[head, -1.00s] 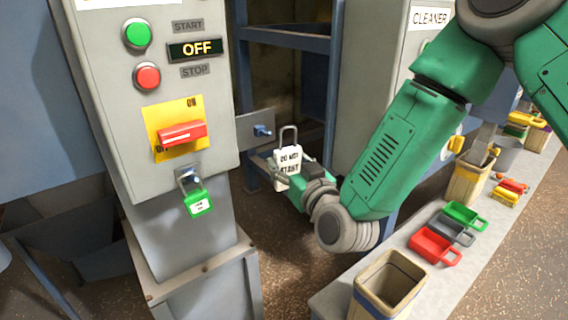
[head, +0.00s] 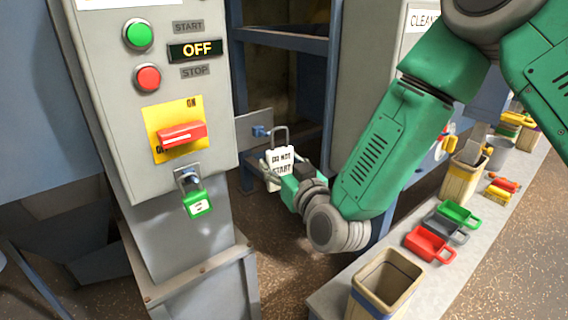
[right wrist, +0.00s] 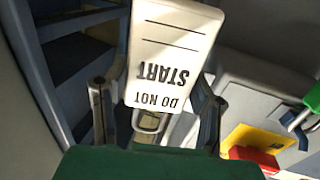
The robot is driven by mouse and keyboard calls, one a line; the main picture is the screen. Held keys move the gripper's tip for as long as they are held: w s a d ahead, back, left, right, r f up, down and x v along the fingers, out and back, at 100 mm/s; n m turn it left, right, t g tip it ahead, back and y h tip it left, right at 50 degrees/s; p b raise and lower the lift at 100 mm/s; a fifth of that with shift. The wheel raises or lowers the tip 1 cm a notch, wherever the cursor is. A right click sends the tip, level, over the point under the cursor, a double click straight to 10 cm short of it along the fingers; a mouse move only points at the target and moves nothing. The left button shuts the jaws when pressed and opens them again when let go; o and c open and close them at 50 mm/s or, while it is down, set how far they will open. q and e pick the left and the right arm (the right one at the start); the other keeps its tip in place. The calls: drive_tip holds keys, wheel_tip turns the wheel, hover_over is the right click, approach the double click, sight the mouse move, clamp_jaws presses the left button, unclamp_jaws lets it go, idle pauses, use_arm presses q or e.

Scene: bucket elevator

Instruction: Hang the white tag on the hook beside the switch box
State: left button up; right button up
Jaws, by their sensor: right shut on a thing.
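The white tag (head: 281,163), printed "DO NOT START", has a grey loop at its top. My right gripper (head: 272,178) is shut on it and holds it upright, just right of the switch box (head: 160,110). The blue hook (head: 260,131) sticks out from a grey plate beside the box. The tag's loop is close to the hook's right end; I cannot tell whether they touch. In the right wrist view the tag (right wrist: 172,50) appears upside down between the two fingers. The hook is not clearly visible there. My left gripper is out of view.
A green padlock (head: 198,203) hangs below the red rotary switch (head: 182,136). The display reads OFF. A ledge at right carries an open bin (head: 387,285), red, grey and green scoops (head: 430,244) and another bin. A blue frame stands behind the tag.

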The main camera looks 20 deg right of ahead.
drive_tip(key=shift+w+a+r, duration=0.1)
drive_tip(key=shift+w+a, duration=0.25)
drive_tip(key=shift+a, duration=0.3)
drive_tip(key=shift+w+d, duration=0.15)
drive_tip(key=shift+w, duration=0.45)
drive_tip(key=shift+w+a, duration=0.7)
drive_tip(key=shift+a, duration=0.3)
drive_tip(key=shift+d, duration=0.15)
drive_tip(key=shift+a, duration=0.2)
drive_tip(key=shift+d+f+b, duration=0.1)
drive_tip(key=shift+f+b, duration=0.45)
drive_tip(key=shift+f, duration=0.25)
